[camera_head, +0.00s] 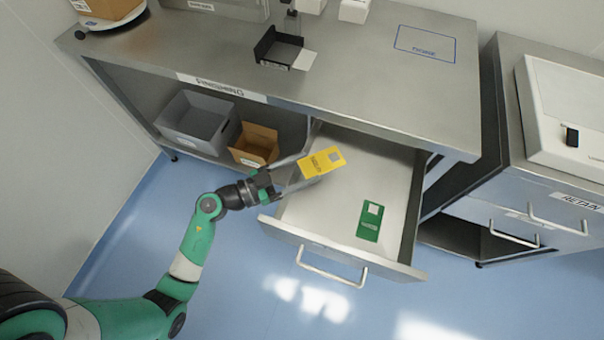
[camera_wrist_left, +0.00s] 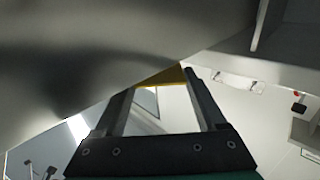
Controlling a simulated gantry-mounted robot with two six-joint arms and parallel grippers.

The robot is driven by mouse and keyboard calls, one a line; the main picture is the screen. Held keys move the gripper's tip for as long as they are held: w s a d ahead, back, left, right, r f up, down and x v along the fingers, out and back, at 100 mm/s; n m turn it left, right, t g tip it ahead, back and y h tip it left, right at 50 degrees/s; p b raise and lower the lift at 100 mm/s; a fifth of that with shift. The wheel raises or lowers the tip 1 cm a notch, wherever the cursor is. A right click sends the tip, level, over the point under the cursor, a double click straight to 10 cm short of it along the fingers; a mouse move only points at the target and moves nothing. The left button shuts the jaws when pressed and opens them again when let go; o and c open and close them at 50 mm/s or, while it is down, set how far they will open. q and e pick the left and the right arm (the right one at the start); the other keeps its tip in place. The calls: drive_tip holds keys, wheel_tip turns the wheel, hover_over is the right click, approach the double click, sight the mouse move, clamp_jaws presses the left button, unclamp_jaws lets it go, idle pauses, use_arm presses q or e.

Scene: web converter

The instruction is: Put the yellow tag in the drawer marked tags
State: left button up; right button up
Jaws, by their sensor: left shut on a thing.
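The yellow tag (camera_head: 322,161) is in my left gripper (camera_head: 303,171), over the left part of the open drawer. My left gripper is shut on the tag's left end. In the left wrist view a yellow strip of the tag (camera_wrist_left: 165,76) shows between the fingertips (camera_wrist_left: 158,78). The drawer (camera_head: 345,187) is pulled out under the steel bench. A green tag (camera_head: 370,221) lies on its floor, right of the middle. I cannot read a mark on the drawer front. My right gripper is not in view.
The steel bench top (camera_head: 360,70) is above and behind the drawer. A grey bin (camera_head: 197,122) and a cardboard box (camera_head: 255,145) stand on the shelf to the left. A second cabinet (camera_head: 530,215) stands on the right. The drawer's middle is clear.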

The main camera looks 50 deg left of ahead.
use_arm(q)
drive_tip(key=shift+f, duration=0.25)
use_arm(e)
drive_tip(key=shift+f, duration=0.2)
use_arm(q)
drive_tip(key=shift+f, duration=0.6)
drive_tip(key=o, duration=1.4)
drive_tip(key=shift+r, duration=0.1)
